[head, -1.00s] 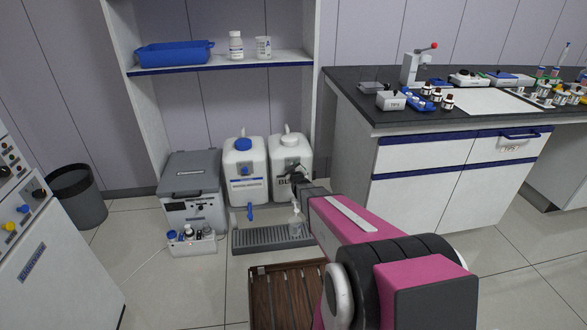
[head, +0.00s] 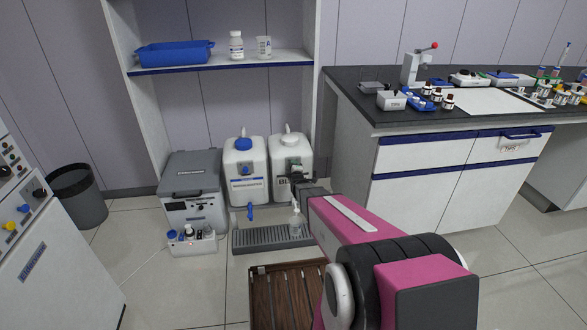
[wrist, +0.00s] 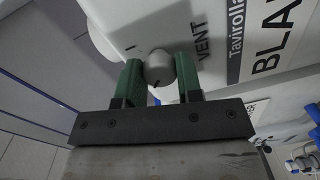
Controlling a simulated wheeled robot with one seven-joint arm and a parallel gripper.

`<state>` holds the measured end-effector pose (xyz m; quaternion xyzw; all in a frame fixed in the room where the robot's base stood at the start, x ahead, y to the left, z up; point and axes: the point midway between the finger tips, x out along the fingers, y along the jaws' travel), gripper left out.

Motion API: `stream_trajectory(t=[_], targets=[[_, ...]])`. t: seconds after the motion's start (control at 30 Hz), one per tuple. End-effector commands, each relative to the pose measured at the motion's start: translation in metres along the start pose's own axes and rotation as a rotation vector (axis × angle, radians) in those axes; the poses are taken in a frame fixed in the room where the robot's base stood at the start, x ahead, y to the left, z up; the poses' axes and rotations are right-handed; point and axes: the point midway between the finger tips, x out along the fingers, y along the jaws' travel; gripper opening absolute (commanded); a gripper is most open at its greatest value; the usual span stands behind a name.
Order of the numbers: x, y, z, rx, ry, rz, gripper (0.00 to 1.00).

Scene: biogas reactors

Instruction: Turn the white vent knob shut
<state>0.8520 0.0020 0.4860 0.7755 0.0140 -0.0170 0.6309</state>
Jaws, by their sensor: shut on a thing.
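The white vent knob (wrist: 159,67) sits on the white container's face beside the printed word VENT in the wrist view. My gripper (wrist: 160,80) has its two green fingers on either side of the knob and is shut on it. In the head view, my gripper (head: 296,168) reaches the upper front of the right-hand white container (head: 291,146), hiding the knob and part of the label.
A second white container (head: 245,168) with a blue cap and blue tap stands just left. A small clear bottle (head: 295,222) stands on the grey drip tray (head: 262,240) below my arm. A lidded grey box (head: 193,190) is further left. The bench (head: 440,135) is to the right.

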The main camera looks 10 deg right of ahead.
Motion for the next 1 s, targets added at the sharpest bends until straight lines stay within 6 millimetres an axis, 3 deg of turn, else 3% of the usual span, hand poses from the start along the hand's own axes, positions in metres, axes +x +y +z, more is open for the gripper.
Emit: stream_trajectory(t=[0.53, 0.57, 0.6, 0.63, 1.0], targets=[[-0.0006, -0.001, -0.0004, -0.026, -0.001, -0.003, 0.1], [-0.0006, -0.001, -0.0004, -0.026, 0.0, -0.003, 0.4], [-0.0006, -0.001, -0.0004, -0.026, 0.0, -0.003, 0.53], [-0.0006, -0.0009, -0.0003, -0.026, -0.001, -0.002, 0.59], [-0.0033, -0.0001, -0.0001, -0.024, -0.001, -0.001, 0.59]])
